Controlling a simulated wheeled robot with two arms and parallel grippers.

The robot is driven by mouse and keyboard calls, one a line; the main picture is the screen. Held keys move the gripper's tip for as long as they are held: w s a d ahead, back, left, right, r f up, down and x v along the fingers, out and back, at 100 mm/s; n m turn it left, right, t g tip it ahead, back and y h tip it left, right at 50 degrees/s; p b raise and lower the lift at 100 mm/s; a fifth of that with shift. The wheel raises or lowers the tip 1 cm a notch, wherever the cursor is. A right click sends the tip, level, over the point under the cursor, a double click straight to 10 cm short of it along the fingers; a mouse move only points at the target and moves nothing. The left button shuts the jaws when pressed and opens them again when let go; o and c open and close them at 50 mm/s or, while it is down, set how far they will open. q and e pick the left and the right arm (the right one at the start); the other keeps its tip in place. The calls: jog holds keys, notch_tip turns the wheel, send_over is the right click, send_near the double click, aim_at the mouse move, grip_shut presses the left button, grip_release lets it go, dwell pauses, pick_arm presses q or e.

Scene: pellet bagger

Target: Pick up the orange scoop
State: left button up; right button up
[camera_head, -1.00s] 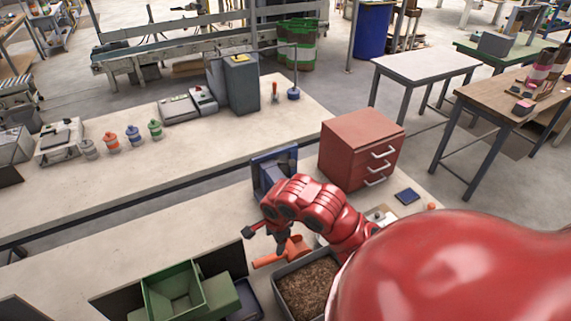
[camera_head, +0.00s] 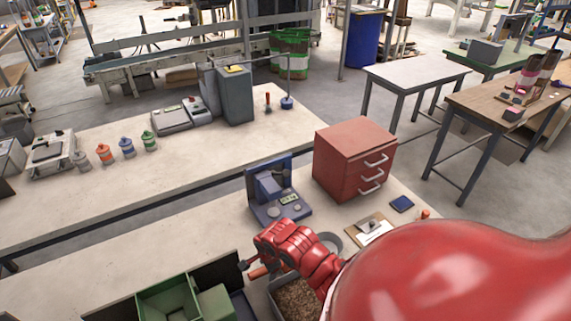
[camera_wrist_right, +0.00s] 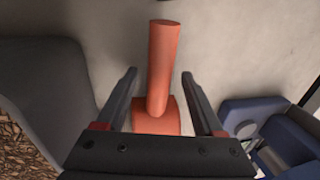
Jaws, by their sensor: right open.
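The orange scoop (camera_head: 258,272) lies beside the grey bin of brown pellets (camera_head: 272,288), mostly hidden by my right arm in the head view. In the right wrist view, its cylindrical handle (camera_wrist_right: 163,62) points up the picture and its wider scoop part shows low down, partly covered by the gripper body. My right gripper (camera_wrist_right: 159,76) is open, with one finger on each side of the handle and a gap on both sides. In the head view the right gripper (camera_head: 248,269) is low at the scoop. My left gripper is not in view.
A blue bench device (camera_head: 268,187) stands just behind the right arm; it also shows in the wrist view (camera_wrist_right: 285,140). A red drawer cabinet (camera_head: 338,165) is to its right. Green trays (camera_head: 170,298) stand left of the pellet bin.

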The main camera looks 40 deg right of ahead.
jog(key=shift+d+f, duration=0.1)
jog(key=shift+f, duration=0.4)
jog(key=shift+c, duration=0.2)
grip_shut()
